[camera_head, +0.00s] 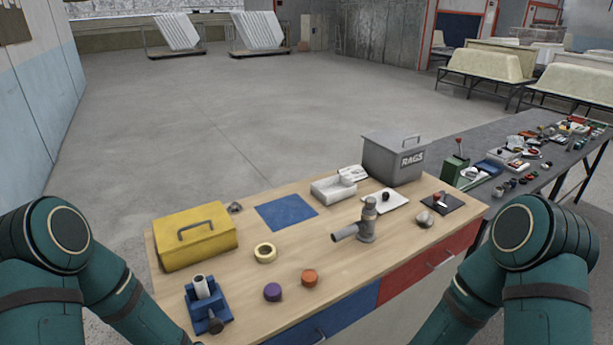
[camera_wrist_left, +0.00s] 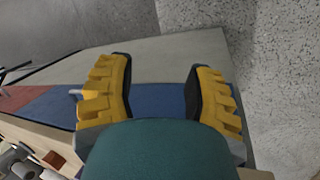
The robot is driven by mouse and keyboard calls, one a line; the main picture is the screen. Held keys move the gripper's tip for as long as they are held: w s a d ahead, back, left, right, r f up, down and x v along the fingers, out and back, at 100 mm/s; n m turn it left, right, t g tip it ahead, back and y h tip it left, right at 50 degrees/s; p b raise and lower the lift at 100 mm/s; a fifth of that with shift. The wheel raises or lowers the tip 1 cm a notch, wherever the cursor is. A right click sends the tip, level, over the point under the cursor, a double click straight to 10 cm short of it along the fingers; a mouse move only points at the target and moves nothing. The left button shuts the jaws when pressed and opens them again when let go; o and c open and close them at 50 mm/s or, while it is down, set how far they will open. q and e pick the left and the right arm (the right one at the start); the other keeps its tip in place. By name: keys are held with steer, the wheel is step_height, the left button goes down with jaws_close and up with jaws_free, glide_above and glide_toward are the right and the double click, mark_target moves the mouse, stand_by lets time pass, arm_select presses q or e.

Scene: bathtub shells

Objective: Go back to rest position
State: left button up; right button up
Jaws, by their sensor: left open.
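My left gripper (camera_wrist_left: 158,72) shows in the left wrist view with its two yellow-padded fingers apart and nothing between them. Beyond the fingers is the side of the workbench, with a blue drawer front and a reddish one at the left. In the head view, my green arms come in at the lower left and lower right, in front of the workbench (camera_head: 225,232). Both grippers are outside the head view, and my right gripper shows in neither view.
The workbench holds a yellow toolbox (camera_head: 195,236), blue vise (camera_head: 208,308), tape roll (camera_head: 265,252), purple cap (camera_head: 272,291), orange cap (camera_head: 309,277), metal pipe fitting (camera_head: 367,224) and grey rags box (camera_head: 394,158). A dark cluttered table (camera_head: 480,145) adjoins at right. Open floor lies behind.

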arm_select(q)
steer(key=s+d+f+n, duration=0.2)
steer(key=s+d+f, duration=0.1)
steer(key=s+f, duration=0.3)
steer(key=w+b, duration=0.1)
steer(key=w, duration=0.1)
steer(key=w+d+m+t+b, duration=0.1)
steer(key=b, duration=0.1)
steer(key=w+d+m+t+b, duration=0.1)
steer(key=w+b, duration=0.1)
steer(key=shift+w+r, duration=0.15)
steer(key=shift+w, duration=0.15)
